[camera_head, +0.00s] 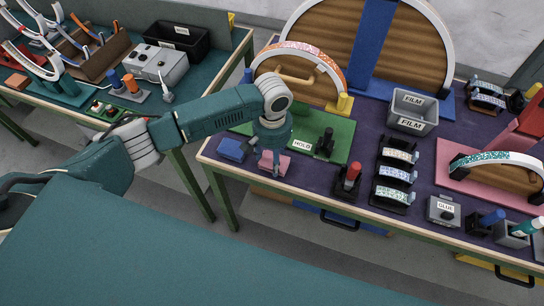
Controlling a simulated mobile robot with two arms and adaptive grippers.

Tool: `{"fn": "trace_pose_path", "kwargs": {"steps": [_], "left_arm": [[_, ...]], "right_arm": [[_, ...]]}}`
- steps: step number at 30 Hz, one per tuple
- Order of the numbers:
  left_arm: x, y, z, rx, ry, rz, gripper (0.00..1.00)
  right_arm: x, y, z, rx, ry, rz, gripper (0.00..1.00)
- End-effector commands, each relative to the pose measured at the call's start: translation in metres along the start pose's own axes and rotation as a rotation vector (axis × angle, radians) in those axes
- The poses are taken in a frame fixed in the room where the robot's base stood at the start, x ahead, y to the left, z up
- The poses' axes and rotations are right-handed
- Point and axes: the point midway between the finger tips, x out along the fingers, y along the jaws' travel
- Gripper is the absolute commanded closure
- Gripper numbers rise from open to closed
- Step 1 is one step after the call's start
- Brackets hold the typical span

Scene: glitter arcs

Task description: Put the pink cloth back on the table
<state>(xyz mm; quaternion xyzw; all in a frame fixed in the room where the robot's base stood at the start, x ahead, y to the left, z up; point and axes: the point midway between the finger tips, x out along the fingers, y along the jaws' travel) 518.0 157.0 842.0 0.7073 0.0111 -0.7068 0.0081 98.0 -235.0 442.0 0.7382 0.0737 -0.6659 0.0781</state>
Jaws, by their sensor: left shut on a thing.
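The pink cloth (268,168) is a small pink folded piece at the front left of the purple-topped table (321,187). My left gripper (277,165) points down at it from above, and its fingers are shut on the cloth. The cloth is at the table's surface or just above it; I cannot tell whether it touches. The wrist and fingers hide part of it. My right gripper is not in view.
A blue block (232,150) lies just left of the cloth. A green board (342,142) labelled HOLO is behind and right, with a black fixture on it. A red-topped holder (351,178) stands farther right. Another crowded table (205,75) is at the left.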

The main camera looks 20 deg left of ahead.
Motion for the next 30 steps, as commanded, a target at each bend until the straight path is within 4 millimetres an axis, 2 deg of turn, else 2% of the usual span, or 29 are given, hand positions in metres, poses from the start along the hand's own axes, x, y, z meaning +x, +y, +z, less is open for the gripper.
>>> {"fn": "trace_pose_path", "kwargs": {"steps": [2,3,5,6,17,22,30], "left_arm": [[0.002,0.0,0.0,0.0,-0.001,0.0,0.66],[0.003,0.0,0.0,0.0,0.0,0.0,0.42],[0.003,0.0,0.0,0.0,0.0,0.0,0.3],[0.003,0.0,0.0,0.0,0.0,0.0,0.27],[-0.003,0.0,-0.001,0.0,0.001,0.001,0.27],[-0.028,0.0,-0.001,0.0,0.004,0.001,0.27],[-0.086,0.001,-0.001,0.0,0.003,0.002,0.27]], "right_arm": [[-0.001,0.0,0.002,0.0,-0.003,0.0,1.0],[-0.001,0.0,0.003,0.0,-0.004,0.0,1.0],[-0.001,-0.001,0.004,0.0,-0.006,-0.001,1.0],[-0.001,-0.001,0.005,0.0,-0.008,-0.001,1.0],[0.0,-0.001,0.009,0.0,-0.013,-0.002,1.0],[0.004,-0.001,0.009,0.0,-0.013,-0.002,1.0],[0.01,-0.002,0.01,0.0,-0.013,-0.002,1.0]]}}
